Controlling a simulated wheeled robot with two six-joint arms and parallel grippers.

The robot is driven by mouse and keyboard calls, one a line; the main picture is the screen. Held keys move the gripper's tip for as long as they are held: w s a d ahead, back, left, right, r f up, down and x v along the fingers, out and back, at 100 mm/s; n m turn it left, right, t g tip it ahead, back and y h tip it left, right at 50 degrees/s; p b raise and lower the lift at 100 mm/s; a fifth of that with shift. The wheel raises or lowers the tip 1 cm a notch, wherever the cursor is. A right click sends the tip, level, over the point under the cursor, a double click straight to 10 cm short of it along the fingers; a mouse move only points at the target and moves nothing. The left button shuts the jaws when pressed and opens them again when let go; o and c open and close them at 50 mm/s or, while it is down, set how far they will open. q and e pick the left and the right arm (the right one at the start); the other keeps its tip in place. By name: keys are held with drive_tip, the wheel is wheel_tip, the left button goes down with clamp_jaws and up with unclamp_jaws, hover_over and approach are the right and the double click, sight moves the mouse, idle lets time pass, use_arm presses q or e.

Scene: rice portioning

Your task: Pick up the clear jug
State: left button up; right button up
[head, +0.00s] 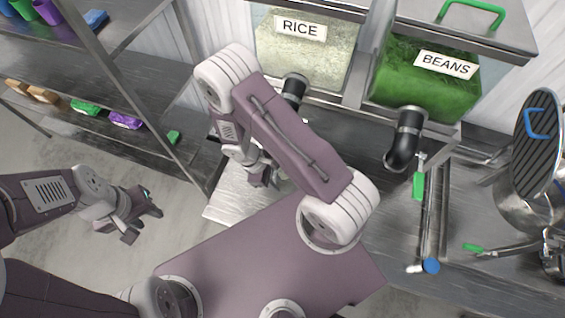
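I cannot make out a clear jug in the head view. My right arm covers part of the counter below the rice dispenser (304,47), so what stands there is hidden. My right gripper (265,181) points down over the pale metal surface, partly behind my own arm. Its fingers are small and I cannot tell whether they are open or hold anything. My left gripper (143,222) hangs over the floor at the left, with its fingers apart and nothing between them.
A beans dispenser (428,92) stands right of the rice one. A green-handled tool (418,186) lies on the counter (480,280). A metal pot (525,211) with a striped, blue-handled lid (539,140) is at the far right.

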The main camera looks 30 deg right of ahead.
clamp_jaws()
idle(1.4)
